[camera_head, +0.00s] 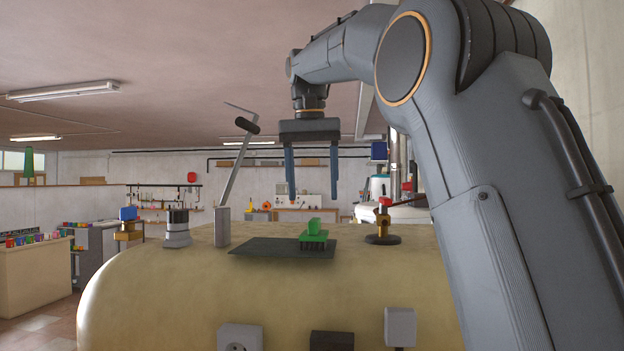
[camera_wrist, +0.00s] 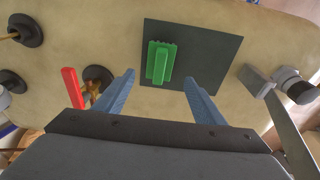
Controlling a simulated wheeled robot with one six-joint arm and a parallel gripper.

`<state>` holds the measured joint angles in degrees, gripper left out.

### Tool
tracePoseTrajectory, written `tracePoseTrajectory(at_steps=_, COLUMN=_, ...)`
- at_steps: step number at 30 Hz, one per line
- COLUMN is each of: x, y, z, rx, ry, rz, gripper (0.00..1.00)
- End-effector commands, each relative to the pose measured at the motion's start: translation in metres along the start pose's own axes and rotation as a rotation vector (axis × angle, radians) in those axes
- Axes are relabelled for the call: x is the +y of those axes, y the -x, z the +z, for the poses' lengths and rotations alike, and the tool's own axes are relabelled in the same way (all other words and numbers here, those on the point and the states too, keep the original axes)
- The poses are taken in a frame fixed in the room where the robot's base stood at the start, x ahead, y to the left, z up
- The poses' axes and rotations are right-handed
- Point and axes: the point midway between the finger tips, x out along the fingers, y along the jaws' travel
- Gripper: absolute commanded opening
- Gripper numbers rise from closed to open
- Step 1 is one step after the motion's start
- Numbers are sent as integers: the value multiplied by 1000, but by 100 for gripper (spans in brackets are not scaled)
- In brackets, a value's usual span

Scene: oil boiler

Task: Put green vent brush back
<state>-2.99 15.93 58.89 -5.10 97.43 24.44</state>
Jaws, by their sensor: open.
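The green vent brush (camera_head: 314,236) rests on a dark flat mat (camera_head: 262,248) on top of the cream rounded boiler tank (camera_head: 150,283). In the wrist view the brush (camera_wrist: 160,62) lies on the left part of the mat (camera_wrist: 215,50), with its long side roughly in line with my view. My gripper (camera_head: 313,197) points down above the tank, with its two blue fingers wide apart and nothing between them. In the wrist view the fingers (camera_wrist: 160,75) appear either side of the brush, which is below them and apart from them.
A crank lever (camera_head: 234,175) rises left of the mat, beside a grey cylindrical fitting (camera_head: 177,228). A brass valve with a red top (camera_head: 383,222) stands to the right of the brush. Sockets (camera_head: 240,338) sit on the tank's front.

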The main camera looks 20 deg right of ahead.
Motion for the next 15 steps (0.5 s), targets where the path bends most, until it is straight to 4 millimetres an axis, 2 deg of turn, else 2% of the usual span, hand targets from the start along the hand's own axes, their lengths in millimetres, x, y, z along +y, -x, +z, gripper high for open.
tracePoseTrajectory(at_steps=6, x=0, y=27, z=-1, rx=1, ry=0, rz=0, gripper=64)
tracePoseTrajectory(at_steps=15, x=0, y=36, z=0, rx=-1, ry=0, rz=1, gripper=64)
